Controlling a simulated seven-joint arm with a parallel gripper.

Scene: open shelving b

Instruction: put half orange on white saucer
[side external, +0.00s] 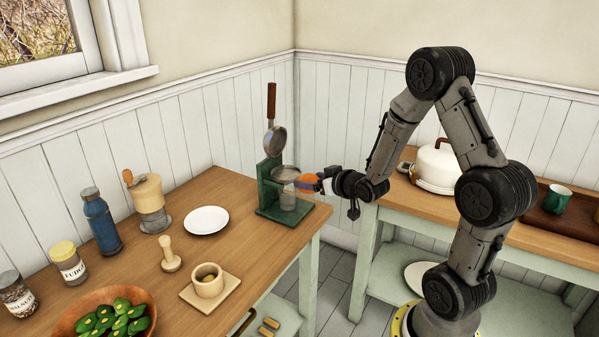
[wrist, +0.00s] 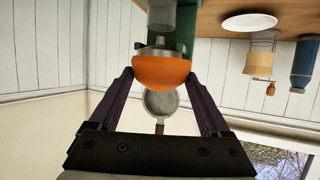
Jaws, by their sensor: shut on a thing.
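The half orange (side external: 308,182) is between the fingers of my gripper (side external: 305,186), beside the green press. In the wrist view the half orange (wrist: 162,72) sits between the two dark fingertips of my gripper (wrist: 160,78), its rounded side towards the fingers' base. The press cup overlaps it in that view; I cannot tell whether they touch. The white saucer (side external: 206,220) lies empty on the wooden table, left of the press. It also shows in the wrist view (wrist: 249,22), near the top edge.
The green press (side external: 283,200) has a raised handle and a glass below. A grinder (side external: 150,203), a blue bottle (side external: 101,222), a wooden pestle (side external: 169,255) and a wooden cup (side external: 208,280) surround the saucer. The table between press and saucer is clear.

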